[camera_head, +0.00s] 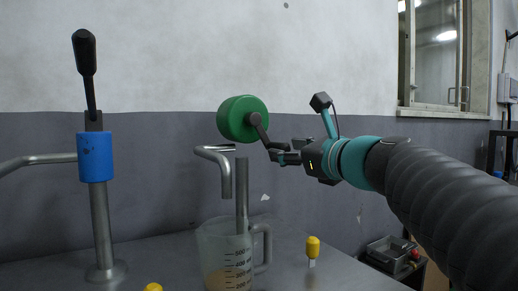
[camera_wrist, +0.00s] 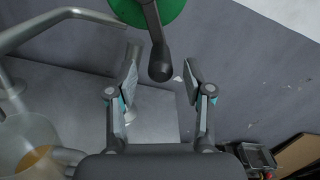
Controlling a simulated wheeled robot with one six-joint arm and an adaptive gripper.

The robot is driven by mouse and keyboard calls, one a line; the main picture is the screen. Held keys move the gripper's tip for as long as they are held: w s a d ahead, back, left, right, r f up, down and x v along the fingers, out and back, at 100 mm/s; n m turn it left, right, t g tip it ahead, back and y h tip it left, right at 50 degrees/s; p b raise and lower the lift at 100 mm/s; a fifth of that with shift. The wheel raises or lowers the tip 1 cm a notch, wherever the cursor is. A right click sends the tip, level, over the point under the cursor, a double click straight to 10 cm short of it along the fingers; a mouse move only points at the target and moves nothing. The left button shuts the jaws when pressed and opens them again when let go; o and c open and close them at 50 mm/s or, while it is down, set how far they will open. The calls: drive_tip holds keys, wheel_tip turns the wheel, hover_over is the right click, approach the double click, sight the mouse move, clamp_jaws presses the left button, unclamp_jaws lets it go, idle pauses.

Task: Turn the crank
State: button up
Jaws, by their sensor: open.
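The crank has a green drum (camera_head: 235,118) by the grey wall, with a dark arm (camera_head: 259,128) slanting down to the right toward my gripper. In the wrist view, the green drum (camera_wrist: 180,8) is cut off at the top edge, and the dark crank arm (camera_wrist: 154,25) ends in a rounded handle (camera_wrist: 159,64). My gripper (camera_head: 277,150) is open at the crank's lower end. In the wrist view, the handle end appears between the two fingertips (camera_wrist: 162,60), with a gap on each side. How deep it sits between them is unclear.
A metal bench (camera_head: 335,270) carries a measuring jug (camera_head: 218,250) under a bent pipe (camera_head: 225,172), yellow-capped pegs (camera_head: 313,247), and a blue-collared post (camera_head: 95,157) with a black lever (camera_head: 86,55) at left. A dark box (camera_head: 390,252) stands at lower right.

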drive_tip(key=v, duration=0.6)
drive_tip(key=shift+s, duration=0.35)
drive_tip(key=shift+d, duration=0.15)
